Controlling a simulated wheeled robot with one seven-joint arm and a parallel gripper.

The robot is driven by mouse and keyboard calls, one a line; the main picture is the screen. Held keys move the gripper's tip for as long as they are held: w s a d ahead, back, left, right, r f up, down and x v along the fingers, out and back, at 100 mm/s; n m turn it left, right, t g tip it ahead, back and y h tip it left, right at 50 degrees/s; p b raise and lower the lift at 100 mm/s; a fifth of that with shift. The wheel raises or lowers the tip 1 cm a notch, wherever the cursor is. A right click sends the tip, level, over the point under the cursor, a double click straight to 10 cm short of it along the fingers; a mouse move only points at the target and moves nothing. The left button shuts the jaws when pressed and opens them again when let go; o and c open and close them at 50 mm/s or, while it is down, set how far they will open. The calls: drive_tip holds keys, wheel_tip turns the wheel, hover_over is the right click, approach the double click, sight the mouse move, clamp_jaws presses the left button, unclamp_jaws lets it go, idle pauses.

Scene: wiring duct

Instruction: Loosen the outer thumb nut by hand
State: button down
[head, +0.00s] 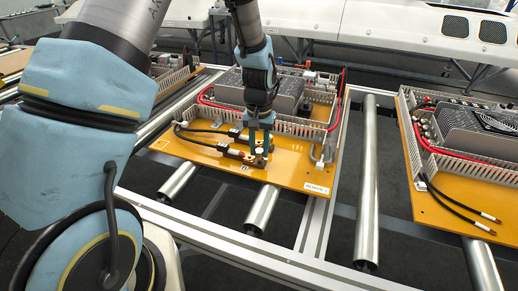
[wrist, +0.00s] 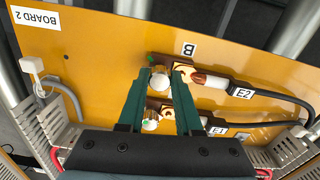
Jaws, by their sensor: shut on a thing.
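The outer thumb nut (wrist: 159,82) is a pale round knob beside the label B, on a copper terminal with the E2 cable lug (wrist: 205,79). My gripper (wrist: 161,76) has teal fingers, one on each side of this nut at the tips, shut on it. A second thumb nut (wrist: 150,120), by the E1 cable, lies further back between the fingers, apart from the tips. In the head view my gripper (head: 261,150) points down at the terminals near the board's front edge; the nuts there are small and partly hidden by the fingers.
The orange board (head: 200,152), labelled BOARD 2, rests on rollers. Black cables E1 and E2 (wrist: 268,98) run off to the side. Slotted wiring duct (head: 300,130) and a grey device stand behind the terminals. A second board (head: 450,208) lies to the right, past a bare roller (head: 368,180).

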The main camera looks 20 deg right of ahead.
sight(259, 151)
drive_tip(key=shift+s+a+f+n, duration=0.1)
drive_tip(key=shift+f+n, duration=0.05)
drive_tip(key=shift+n, duration=0.35)
drive_tip(key=c, duration=0.6)
unclamp_jaws()
drive_tip(key=shift+r, duration=0.2)
wheel_tip(259, 151, up, 11)
drive_tip(key=shift+f+b, duration=0.2)
drive_tip(key=shift+b, duration=0.65)
